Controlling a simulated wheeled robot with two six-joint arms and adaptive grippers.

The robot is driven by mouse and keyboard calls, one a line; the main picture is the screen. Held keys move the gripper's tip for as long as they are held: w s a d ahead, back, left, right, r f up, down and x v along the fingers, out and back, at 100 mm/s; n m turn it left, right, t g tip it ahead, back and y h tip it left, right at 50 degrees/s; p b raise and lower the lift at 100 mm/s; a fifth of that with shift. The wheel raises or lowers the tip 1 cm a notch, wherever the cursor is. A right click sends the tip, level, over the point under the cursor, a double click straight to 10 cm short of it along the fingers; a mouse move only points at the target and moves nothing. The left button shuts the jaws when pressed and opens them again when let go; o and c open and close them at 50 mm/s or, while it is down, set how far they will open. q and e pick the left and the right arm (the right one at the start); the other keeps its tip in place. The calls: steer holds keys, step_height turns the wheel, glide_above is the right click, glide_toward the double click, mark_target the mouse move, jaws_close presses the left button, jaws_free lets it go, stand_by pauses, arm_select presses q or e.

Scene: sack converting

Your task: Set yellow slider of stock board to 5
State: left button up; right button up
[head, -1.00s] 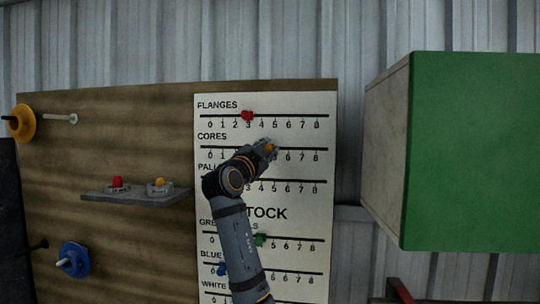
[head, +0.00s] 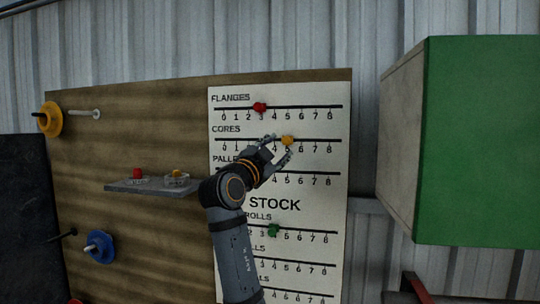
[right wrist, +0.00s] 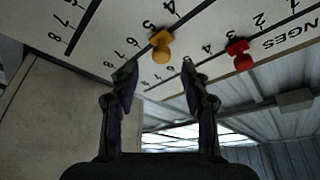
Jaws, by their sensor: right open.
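The white stock board (head: 325,205) has several printed scales with sliders. The yellow slider (head: 287,140) sits on the CORES line, at about the 5 mark. In the right wrist view the yellow slider (right wrist: 162,46) stands beside the number 5. My right gripper (head: 279,149) is open in front of the board, below and left of the slider. In the right wrist view its two fingers (right wrist: 160,72) are spread and empty, with the slider just beyond the gap, apart from them. My left gripper is not in view.
A red slider (head: 260,107) is at about 3 on the FLANGES line above. A green slider (head: 273,230) sits lower down. A small shelf (head: 150,188) is at the left. A large green-faced box (head: 480,140) juts out at the right.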

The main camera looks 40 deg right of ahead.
steer(key=v, duration=0.5)
steer(key=shift+a, duration=0.35)
steer(key=shift+d, duration=0.1)
steer(key=shift+w, duration=0.1)
